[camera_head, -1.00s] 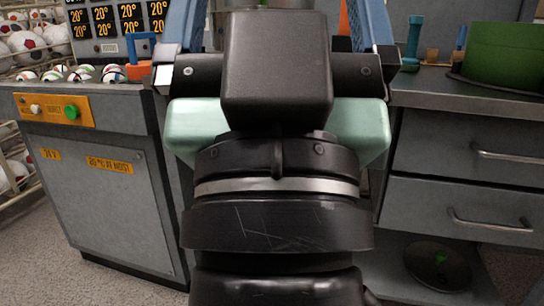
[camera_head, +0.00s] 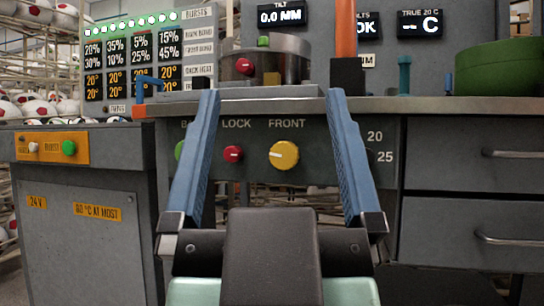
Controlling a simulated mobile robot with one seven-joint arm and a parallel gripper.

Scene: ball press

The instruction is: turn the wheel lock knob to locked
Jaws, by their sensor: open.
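The red lock knob (camera_head: 233,154), under the word LOCK, sits on the grey front panel (camera_head: 330,135) between my fingers in the picture. A white pointer mark shows on it, roughly level; I cannot tell which setting it marks. A yellow knob (camera_head: 284,155) under FRONT is just right of it. My gripper (camera_head: 271,95) is open and empty. Its two blue fingers point forward, one on each side of the red and yellow knobs. No contact with either knob shows.
A metal drum (camera_head: 290,55) with another red knob (camera_head: 245,66) stands above the panel. A green round tub (camera_head: 515,70) sits on the right counter above drawers (camera_head: 470,155). A cabinet with an orange switch panel (camera_head: 52,148) stands at the left.

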